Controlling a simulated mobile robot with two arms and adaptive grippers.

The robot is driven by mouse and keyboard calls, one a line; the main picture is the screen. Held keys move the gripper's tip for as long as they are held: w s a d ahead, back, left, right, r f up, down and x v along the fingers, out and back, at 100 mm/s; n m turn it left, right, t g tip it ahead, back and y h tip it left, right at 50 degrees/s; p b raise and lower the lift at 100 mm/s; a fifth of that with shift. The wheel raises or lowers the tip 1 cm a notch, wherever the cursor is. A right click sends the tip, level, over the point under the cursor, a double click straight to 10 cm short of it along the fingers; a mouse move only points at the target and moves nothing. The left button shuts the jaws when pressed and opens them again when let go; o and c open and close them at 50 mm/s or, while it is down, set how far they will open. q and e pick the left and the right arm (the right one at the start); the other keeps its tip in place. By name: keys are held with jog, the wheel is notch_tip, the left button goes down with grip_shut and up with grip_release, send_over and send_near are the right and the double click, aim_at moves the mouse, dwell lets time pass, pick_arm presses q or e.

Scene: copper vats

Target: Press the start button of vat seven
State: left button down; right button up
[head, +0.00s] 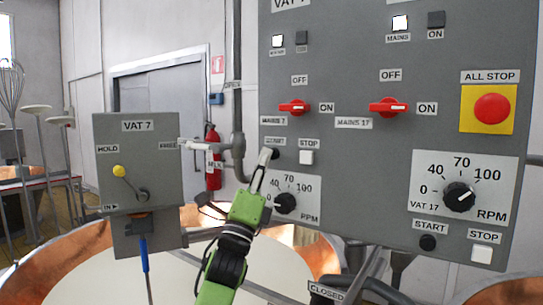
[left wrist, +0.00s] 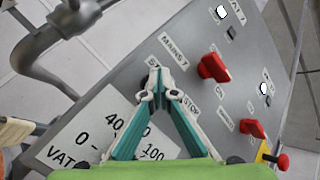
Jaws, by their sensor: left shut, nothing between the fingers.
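The control panel (head: 350,140) carries a VAT 7 column on its left. There a black start button (head: 275,154) sits under a START label (head: 275,141), with a white stop button (head: 306,157) to its right. My left gripper (head: 266,156) is shut and empty, its fingertips at the start button, partly covering it; I cannot tell whether they touch. My right gripper is not in view.
A speed dial (head: 285,203) lies just below the fingers. Red mains switches (head: 294,107) are above. The VAT 17 column has its own start button (head: 428,242) and an all-stop button (head: 492,109). A grey VAT 7 lever box (head: 160,185) stands left, above a copper vat (head: 80,260).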

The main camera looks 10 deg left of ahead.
pick_arm(q)
jog(key=shift+w+d, duration=0.15)
jog(key=shift+w, duration=0.25)
dwell(0.3)
jog(key=shift+s, duration=0.15)
jog(key=shift+s+a+f, duration=0.1)
jog(key=shift+s+a, duration=0.15)
jog(key=shift+s, duration=0.45)
jog(key=shift+s, duration=0.1)
jog(key=shift+s+a+p, duration=0.15)
jog(key=shift+s+a, duration=0.15)
jog(key=shift+s, duration=0.45)
jog(key=shift+s+a+p, duration=0.2)
jog(key=shift+s+a, duration=0.05)
jog(key=shift+s, duration=0.5)
jog(key=shift+s+a+p, duration=0.15)
jog(key=shift+s+a, duration=0.15)
jog(key=shift+s, duration=0.45)
